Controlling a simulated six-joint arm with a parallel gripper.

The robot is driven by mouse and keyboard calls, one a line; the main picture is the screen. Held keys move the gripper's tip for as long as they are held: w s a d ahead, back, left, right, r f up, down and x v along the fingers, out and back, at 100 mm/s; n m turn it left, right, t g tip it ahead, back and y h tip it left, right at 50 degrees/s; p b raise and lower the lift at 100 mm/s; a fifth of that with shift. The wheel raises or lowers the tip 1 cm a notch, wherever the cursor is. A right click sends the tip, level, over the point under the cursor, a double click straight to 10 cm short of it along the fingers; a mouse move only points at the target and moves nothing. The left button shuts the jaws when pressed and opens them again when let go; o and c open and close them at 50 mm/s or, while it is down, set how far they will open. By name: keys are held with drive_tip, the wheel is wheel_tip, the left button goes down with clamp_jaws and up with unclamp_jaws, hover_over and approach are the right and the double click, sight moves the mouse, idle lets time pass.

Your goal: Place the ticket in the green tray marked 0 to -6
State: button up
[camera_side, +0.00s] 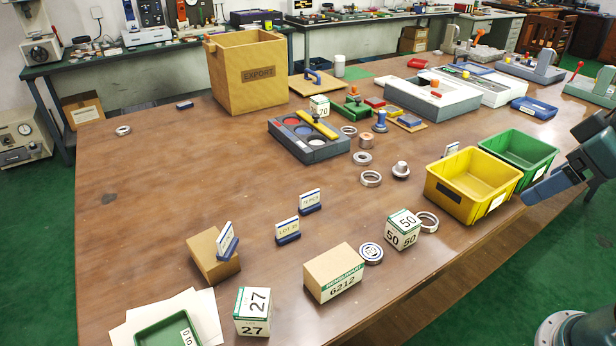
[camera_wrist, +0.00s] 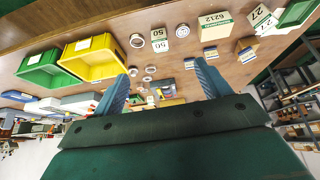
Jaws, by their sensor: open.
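Several small white tickets stand in blue bases: "LOT 35" (camera_side: 288,228), "72 PCS" (camera_side: 310,199), one at the small cardboard box (camera_side: 226,240), and one behind the yellow tray (camera_side: 451,149). I cannot tell which is the task's ticket. A green tray (camera_side: 150,336) at the front left, on white sheets, is cut by the picture's edge; its label starts with "0 to". It shows in the wrist view (camera_wrist: 297,13). My gripper (camera_side: 543,188) is at the right, beside the yellow and green trays. In the wrist view its blue fingers (camera_wrist: 163,70) are apart and empty.
A yellow tray (camera_side: 436,188) and another green tray (camera_side: 540,150) stand near the right table edge. Boxes marked 6212 (camera_side: 318,270), 27 (camera_side: 253,318) and 50 (camera_side: 402,228) stand in front. Several metal rings lie mid-table. The left-middle table is mostly clear.

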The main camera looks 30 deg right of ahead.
drive_tip(key=shift+o, duration=0.4)
drive_tip(key=shift+s, duration=0.25)
drive_tip(key=shift+w, duration=0.1)
drive_tip(key=w+a, duration=0.2)
drive_tip(key=w, duration=0.9)
drive_tip(key=w+a, duration=0.2)
drive_tip(key=w, duration=1)
drive_tip(key=w+a+f, duration=0.3)
drive_tip(key=w+f, duration=0.5)
drive_tip(key=w+a+f+g, duration=0.1)
drive_tip(key=w+a+f, duration=0.3)
drive_tip(key=w+f, duration=0.4)
drive_tip(key=shift+w+a+f, duration=0.25)
drive_tip(key=shift+w+f, duration=0.15)
drive_tip(key=shift+f, duration=0.2)
